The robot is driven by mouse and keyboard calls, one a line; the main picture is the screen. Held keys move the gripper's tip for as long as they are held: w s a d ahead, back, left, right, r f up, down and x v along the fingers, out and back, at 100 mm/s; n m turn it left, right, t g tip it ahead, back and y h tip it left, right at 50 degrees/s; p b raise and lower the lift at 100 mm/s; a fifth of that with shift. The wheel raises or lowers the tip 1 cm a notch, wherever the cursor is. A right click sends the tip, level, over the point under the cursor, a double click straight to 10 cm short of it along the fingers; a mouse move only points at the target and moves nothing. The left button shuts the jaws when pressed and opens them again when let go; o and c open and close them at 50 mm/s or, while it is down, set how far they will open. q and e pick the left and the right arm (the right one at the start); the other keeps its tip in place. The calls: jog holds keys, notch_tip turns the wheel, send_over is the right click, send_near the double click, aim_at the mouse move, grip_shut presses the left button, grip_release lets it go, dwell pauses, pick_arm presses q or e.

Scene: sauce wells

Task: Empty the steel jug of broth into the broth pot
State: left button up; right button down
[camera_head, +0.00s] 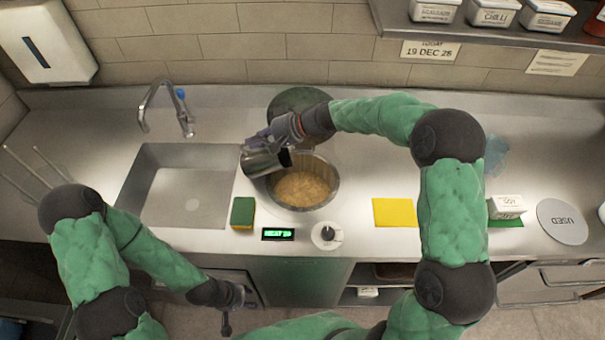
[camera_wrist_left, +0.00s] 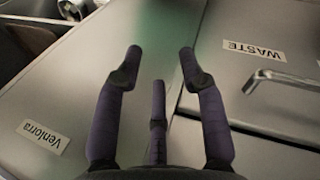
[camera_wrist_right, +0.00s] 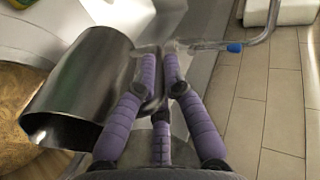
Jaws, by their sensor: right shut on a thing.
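The steel jug (camera_head: 262,163) is held tilted at the left rim of the broth pot (camera_head: 329,172). My right gripper (camera_head: 268,138) is shut on the jug's handle. In the right wrist view the jug (camera_wrist_right: 85,85) lies steeply tipped, its dark mouth facing the pot at lower left. No stream of liquid shows, and the jug's inside is mostly hidden. Brown broth (camera_head: 302,190) lies in the pot. My left gripper (camera_head: 238,300) is low in front of the counter, away from the pot. In the left wrist view it (camera_wrist_left: 160,65) is open and empty.
A sink (camera_head: 180,185) with a tap (camera_head: 165,105) is left of the pot. A dark round lid (camera_head: 300,100) is behind it. A sponge (camera_head: 242,212), a heat display (camera_head: 278,234) and a knob (camera_head: 327,235) are in front. A yellow cloth (camera_head: 395,212) lies right.

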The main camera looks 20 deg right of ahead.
jog(key=shift+w+a+r+g+h+p, duration=0.15)
jog(key=shift+a+r+h+p, duration=0.2)
jog(key=shift+p, duration=0.8)
jog(key=shift+a+r+g+h+p, duration=0.15)
jog(key=shift+a+r+h+p, duration=0.2)
jog(key=shift+p, duration=0.75)
jog(key=h+p, duration=0.1)
jog(key=p, duration=0.3)
jog(key=a+h+p, duration=0.1)
jog(key=p, duration=0.3)
jog(key=w+a+h+p, duration=0.1)
jog(key=p, duration=0.3)
jog(key=shift+a+f+g+p, duration=0.1)
jog(key=shift+f+g+p, duration=0.2)
jog(key=shift+g, duration=0.1)
jog(key=p, duration=0.2)
jog(key=a+h+p, duration=0.1)
jog(key=p, duration=0.2)
jog(key=a+p, duration=0.1)
jog(key=p, duration=0.1)
jog(key=shift+w+f+g+p, duration=0.3)
jog(key=shift+w, duration=0.05)
jog(key=w+a+f+g+h+b, duration=0.1)
jog(key=a+f+g+h+b, duration=0.1)
jog(key=a+f+h+b, duration=0.2)
notch_tip(320, 180, down, 2)
jog(key=shift+w+a+h+b, duration=0.25)
jog(key=shift+w+h+b, duration=0.1)
jog(key=shift+h, duration=0.65)
